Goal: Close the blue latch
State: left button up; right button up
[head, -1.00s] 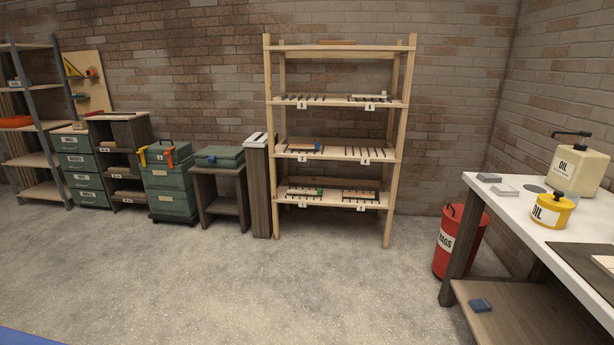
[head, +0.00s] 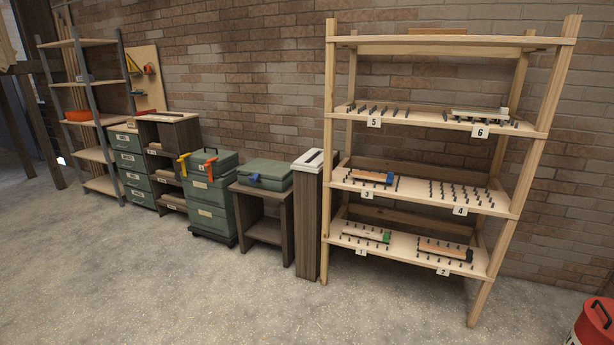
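A small blue latch (head: 254,178) shows on the front edge of a flat green case (head: 270,169). The case lies on a low dark wooden stand (head: 262,204) against the brick wall. The case lid looks down. The latch is too small to tell whether it is open or closed. Neither of my grippers is in view.
A tall wooden shelf (head: 545,90) with numbered pegs stands right of the case, beyond a narrow wooden post (head: 309,215). Green stacked boxes (head: 209,212) with orange clamps stand to its left. A red bin (head: 590,328) is at lower right. The floor in front is clear.

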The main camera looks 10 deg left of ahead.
aim_at(252, 179)
jog(key=i+j+u, duration=0.15)
jog(key=i+j, duration=0.15)
jog(key=i+j+u, duration=0.15)
jog(key=i, duration=0.4)
jog(key=i+j+u, duration=0.15)
jog(key=i+j, duration=0.2)
jog(key=i, duration=0.1)
